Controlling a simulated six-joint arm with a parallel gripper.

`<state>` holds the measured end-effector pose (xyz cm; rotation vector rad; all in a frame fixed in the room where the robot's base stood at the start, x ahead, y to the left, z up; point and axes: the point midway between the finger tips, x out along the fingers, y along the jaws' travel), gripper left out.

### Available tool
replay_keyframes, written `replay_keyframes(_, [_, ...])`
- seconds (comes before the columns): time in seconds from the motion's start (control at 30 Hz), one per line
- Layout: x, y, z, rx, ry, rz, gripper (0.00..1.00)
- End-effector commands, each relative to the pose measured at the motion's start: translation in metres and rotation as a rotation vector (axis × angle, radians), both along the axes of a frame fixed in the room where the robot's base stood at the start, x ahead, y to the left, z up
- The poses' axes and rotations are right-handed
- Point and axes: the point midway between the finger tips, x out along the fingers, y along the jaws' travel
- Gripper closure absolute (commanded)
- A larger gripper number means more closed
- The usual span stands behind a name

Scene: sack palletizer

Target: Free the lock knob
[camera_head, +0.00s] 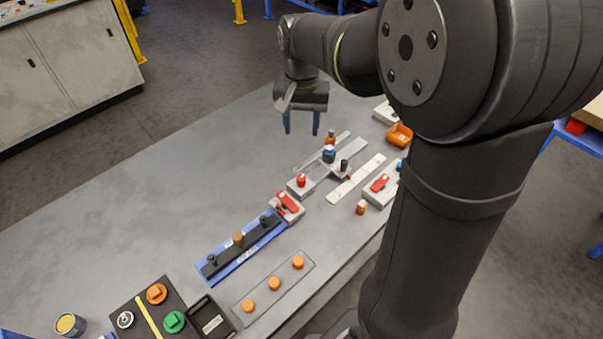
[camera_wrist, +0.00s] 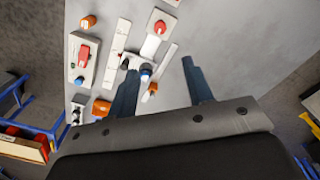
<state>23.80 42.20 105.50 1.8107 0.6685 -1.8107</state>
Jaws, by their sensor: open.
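My gripper (camera_head: 302,133) is open and empty, pointing down above the grey table, left of the rail fixture. The fixture has a pale rail (camera_head: 350,155) with a blue-topped dark knob (camera_head: 329,153), a black knob (camera_head: 344,165) and a red knob (camera_head: 301,180). In the wrist view the blue-topped knob (camera_wrist: 146,70) is beside the left finger, and the red knob (camera_wrist: 160,27) is farther up. I cannot tell which one is the lock knob. No knob is touched.
Blocks with red levers (camera_head: 288,202) (camera_head: 380,183) stand near the fixture. An orange bin (camera_head: 399,135) is at the right. A blue-edged rail (camera_head: 240,248), a plate with orange knobs (camera_head: 274,283) and a button panel (camera_head: 150,318) lie nearer. The table's left side is clear.

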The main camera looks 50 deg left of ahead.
Motion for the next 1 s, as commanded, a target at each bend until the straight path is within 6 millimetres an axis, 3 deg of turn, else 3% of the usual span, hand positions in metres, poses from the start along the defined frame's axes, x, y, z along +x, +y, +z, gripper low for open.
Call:
replay_keyframes(0.2, [0.0,0.0,-0.002,-0.001,0.001,-0.426,0.53])
replay_keyframes(0.4, [0.0,0.0,-0.003,-0.001,0.001,-0.67,0.53])
replay_keyframes(0.67, [0.0,0.0,-0.015,-0.001,0.0,-0.733,0.53])
replay_keyframes(1.0, [0.0,-0.001,-0.085,-0.005,0.001,-0.731,0.53])
